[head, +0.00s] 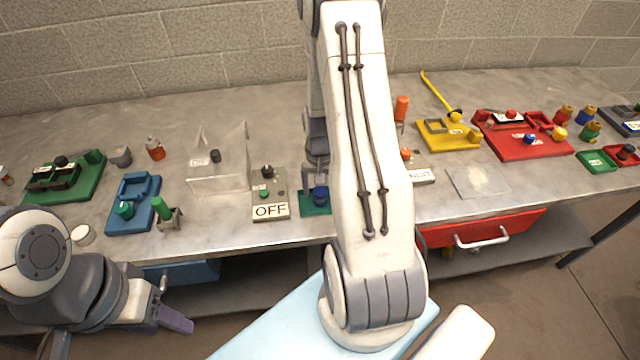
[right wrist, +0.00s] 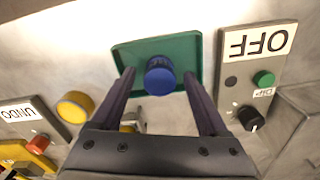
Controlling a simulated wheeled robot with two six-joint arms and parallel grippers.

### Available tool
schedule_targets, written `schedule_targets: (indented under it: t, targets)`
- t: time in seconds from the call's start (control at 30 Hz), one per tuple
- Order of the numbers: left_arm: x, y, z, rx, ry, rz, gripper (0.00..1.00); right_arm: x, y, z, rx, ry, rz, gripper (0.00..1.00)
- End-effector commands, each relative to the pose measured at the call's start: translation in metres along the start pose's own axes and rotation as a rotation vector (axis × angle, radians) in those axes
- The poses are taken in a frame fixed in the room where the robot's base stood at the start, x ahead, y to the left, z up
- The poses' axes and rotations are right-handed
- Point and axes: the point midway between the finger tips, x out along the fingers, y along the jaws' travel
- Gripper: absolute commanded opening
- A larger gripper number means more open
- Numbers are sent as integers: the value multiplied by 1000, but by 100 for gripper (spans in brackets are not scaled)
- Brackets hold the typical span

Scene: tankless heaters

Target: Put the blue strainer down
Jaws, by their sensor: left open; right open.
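The blue strainer (head: 320,194) is a small blue round-topped piece. It stands on a green square mat (head: 313,210) near the table's front edge, right of the OFF panel. In the right wrist view the blue strainer (right wrist: 160,76) is on the green tray-like mat (right wrist: 188,48). My right gripper (head: 316,190) is open, with its fingers (right wrist: 160,88) on either side of the strainer; I cannot tell whether they touch it. My left gripper (head: 168,318) is open and empty, low in front of the table at the left.
The OFF panel (head: 270,210) with knobs stands close left of the mat. A clear box (head: 218,165), a blue tray (head: 122,218) and a green tray (head: 88,180) are further left. Yellow (head: 436,143) and red (head: 545,152) trays are at the right. An open red drawer (head: 510,226) juts out below.

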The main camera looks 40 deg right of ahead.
Motion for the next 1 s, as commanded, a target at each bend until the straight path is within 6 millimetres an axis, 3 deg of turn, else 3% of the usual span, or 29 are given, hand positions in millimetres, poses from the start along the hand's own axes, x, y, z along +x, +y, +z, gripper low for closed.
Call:
schedule_targets:
  t: [0.17,0.6,0.8,1.0]
  targets:
    - [2,0,0,0,0,0,50,-17,0,-1,0,4,-1,77]
    - [15,-1,1,1,0,0,50,-103,0,-1,0,6,-2,77]
    - [16,-1,1,1,0,0,50,-120,0,0,0,1,0,77]
    - [16,-1,1,1,0,0,50,-123,-2,2,-9,0,0,77]
